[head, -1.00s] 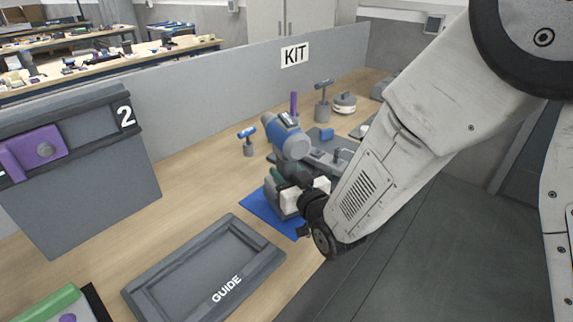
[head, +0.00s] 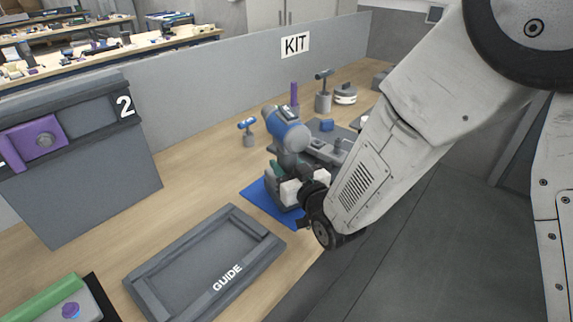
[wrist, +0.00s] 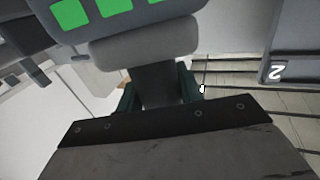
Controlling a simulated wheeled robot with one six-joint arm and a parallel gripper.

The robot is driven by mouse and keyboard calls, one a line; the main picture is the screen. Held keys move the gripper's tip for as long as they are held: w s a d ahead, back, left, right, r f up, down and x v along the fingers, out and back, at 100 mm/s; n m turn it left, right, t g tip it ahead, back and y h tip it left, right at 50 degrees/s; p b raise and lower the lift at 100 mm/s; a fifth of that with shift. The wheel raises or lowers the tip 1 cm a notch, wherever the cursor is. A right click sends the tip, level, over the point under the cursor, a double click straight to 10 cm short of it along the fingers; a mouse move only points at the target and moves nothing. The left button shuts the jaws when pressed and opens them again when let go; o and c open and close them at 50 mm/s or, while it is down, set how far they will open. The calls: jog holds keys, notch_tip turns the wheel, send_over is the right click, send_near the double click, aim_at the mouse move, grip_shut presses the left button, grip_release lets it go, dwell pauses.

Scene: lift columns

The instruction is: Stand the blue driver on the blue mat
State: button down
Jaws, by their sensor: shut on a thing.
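The blue driver (head: 291,134) has a blue barrel, a dark grey grip and a thick grey foot. It looks roughly upright, with its foot over the blue mat (head: 257,204). My gripper (head: 289,173) is shut on the driver's grip from the right, its white and dark parts partly hiding it. In the wrist view, the teal fingers of my gripper (wrist: 158,92) lie on both sides of the dark grip (wrist: 158,84). I cannot tell whether the foot touches the mat.
A grey GUIDE tray (head: 205,262) lies in front of the mat. A grey bin marked 2 (head: 85,190) stands left. A small blue-headed tool (head: 248,132), a purple post (head: 294,94) and a grey holder (head: 323,101) stand behind. Bare bench lies left of the mat.

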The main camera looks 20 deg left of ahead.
jog(key=shift+f, duration=0.2)
dwell(0.3)
jog(key=c, duration=0.8)
grip_release()
jog(key=shift+c, duration=0.2)
jog(key=shift+f, duration=0.15)
